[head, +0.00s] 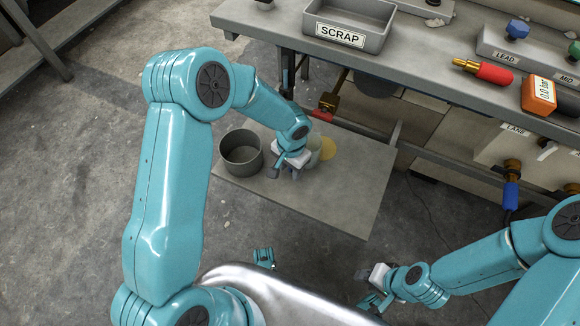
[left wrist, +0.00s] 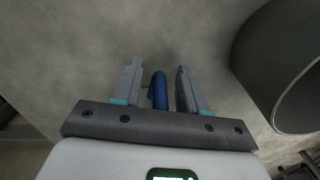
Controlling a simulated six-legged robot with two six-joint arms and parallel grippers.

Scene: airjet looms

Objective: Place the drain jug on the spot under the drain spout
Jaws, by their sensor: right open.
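My left gripper (head: 285,175) points down over the grey board under the bench. In the left wrist view its two fingers (left wrist: 159,85) stand apart, with a slim blue bar (left wrist: 159,90) between them and gaps on both sides. What the bar belongs to is hidden. A pale, rounded thing (head: 314,146), possibly the drain jug, shows partly behind the left wrist; I cannot make out its full shape. A yellow round spot (head: 328,149) lies just right of it, partly covered. My right gripper (head: 370,290) is open and empty, low in the head view, away from the board.
A dark grey open pot (head: 241,160) stands on the board (head: 345,195) left of the left gripper; it also shows close by in the left wrist view (left wrist: 262,65). The bench above holds a SCRAP tray (head: 375,42). The board's front right is clear.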

